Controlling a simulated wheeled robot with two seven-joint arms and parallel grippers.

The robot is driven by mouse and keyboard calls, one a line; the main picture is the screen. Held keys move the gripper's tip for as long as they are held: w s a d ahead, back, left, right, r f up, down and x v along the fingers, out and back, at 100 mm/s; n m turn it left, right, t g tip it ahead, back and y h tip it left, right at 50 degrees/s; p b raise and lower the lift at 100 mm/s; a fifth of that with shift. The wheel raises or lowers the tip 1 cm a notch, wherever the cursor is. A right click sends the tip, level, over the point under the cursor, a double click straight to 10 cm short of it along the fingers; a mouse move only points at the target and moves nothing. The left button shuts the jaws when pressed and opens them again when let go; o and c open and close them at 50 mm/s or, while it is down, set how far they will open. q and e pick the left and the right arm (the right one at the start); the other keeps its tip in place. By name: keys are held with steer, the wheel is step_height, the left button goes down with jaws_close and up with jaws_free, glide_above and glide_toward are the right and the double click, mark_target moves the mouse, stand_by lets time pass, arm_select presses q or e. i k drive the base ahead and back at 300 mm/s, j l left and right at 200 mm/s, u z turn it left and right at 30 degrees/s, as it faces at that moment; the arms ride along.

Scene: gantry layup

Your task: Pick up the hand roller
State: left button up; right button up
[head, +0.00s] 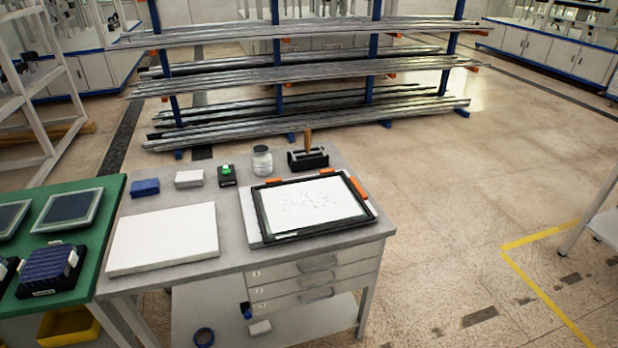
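The grey workbench (232,215) also holds a jar (262,161), a green-topped device (227,175), a white box (189,179), a blue block (145,187), a white panel (163,238) and a black-framed tray (265,234). A green table (84,231) adjoins left. Floor right is open.

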mark_target(308, 133)
steer(key=i+l+z, duration=0.25)
steer(key=z, duration=0.15)
steer(key=i+l+z, duration=0.2)
steer(key=z, duration=0.15)
steer(key=i+z, duration=0.4)
steer(key=i+l+z, duration=0.3)
steer(key=i+z, duration=0.2)
steer(key=i+l+z, duration=0.1)
steer(key=i+z, duration=0.4)
steer(key=i+j+u, duration=0.1)
steer(key=i+u, duration=0.95)
steer(key=u, duration=0.15)
steer(key=i+l+u, duration=0.35)
steer(key=k+j, duration=0.05)
steer(key=j, duration=0.05)
